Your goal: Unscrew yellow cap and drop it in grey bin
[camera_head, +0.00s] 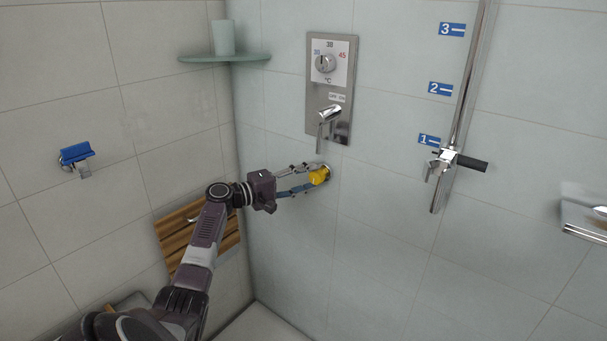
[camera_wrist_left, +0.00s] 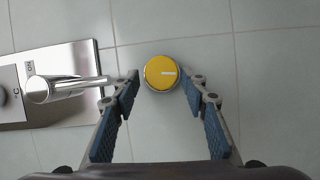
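The yellow cap (camera_head: 319,176) sits on a round metal fitting on the tiled wall, below the shower control panel. In the left wrist view the cap (camera_wrist_left: 161,72) is round with a white mark on its face. My left gripper (camera_head: 308,178) is at the cap, its fingers pointing at the wall. In the left wrist view the fingers (camera_wrist_left: 163,88) are apart, one on each side of the cap, with gaps visible. My right gripper is not in view. I see no grey bin in either view.
The shower control panel (camera_head: 342,122) with a metal lever (camera_head: 328,115) is just above the cap. A wooden slatted seat (camera_head: 176,232) is on the left wall, behind my arm. A shower rail (camera_head: 463,105) with a handle is to the right. A glass shelf (camera_head: 240,58) is in the corner.

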